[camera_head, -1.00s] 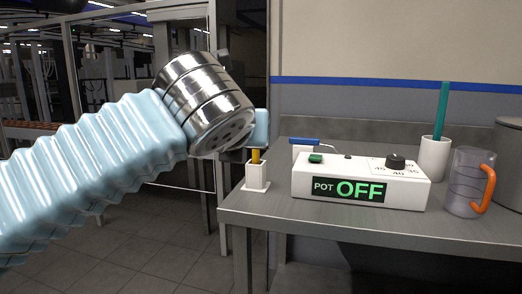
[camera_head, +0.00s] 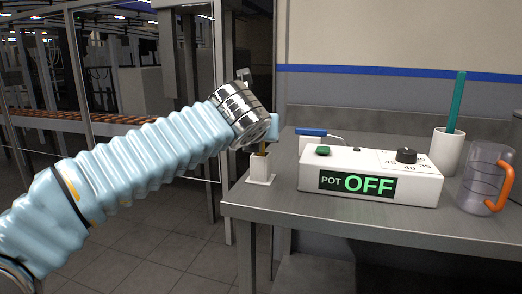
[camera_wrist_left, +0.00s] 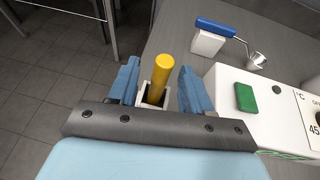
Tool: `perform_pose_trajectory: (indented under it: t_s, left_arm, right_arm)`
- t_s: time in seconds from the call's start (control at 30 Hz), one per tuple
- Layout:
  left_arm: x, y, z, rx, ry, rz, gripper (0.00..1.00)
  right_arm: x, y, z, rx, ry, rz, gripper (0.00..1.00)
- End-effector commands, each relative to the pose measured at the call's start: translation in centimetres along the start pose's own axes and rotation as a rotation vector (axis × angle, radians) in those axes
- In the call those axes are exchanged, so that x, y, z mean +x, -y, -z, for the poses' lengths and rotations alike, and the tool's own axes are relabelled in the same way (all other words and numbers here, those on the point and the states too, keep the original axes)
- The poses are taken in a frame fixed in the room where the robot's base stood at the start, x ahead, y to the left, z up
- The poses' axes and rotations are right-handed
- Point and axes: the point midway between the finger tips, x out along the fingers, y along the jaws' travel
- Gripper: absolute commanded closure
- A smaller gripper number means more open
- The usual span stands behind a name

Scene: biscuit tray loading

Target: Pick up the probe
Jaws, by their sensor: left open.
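The probe, with a yellow handle (camera_wrist_left: 157,78), stands in a small white square holder (camera_head: 261,168) at the left edge of the grey table. In the head view most of the handle is hidden behind my left wrist; only a bit of yellow shows above the holder. My left gripper (camera_wrist_left: 157,72) is open, with a blue finger on each side of the yellow handle and a visible gap on both sides. The handle tilts slightly in the wrist view. The probe's lower part is hidden in the holder. My right gripper is in neither view.
A white control box (camera_head: 370,178) reading "POT OFF" stands right of the holder. A blue-handled tool (camera_wrist_left: 221,28) rests on a white block behind. A white cup (camera_head: 447,152) with a green stick and a clear jug (camera_head: 479,178) with an orange handle stand further right.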

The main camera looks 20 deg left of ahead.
Motion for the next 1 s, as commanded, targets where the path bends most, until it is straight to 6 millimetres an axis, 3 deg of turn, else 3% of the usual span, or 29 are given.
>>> perform_pose_trajectory:
  t_s: [0.1,0.33,0.67,1.0]
  left_arm:
    - [1.22,0.00,0.00,-0.001,-0.001,0.000,0.51]
    - [1.42,0.04,0.02,-0.001,0.000,0.001,0.51]
    - [1.38,0.04,0.03,-0.001,0.000,0.001,1.00]
    - [1.10,0.06,-0.67,-0.002,0.000,0.001,1.00]
  right_arm:
    - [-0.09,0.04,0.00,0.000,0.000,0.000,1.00]
    - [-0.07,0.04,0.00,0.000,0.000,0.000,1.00]
    - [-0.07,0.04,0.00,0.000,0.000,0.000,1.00]
    - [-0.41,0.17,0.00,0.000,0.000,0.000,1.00]
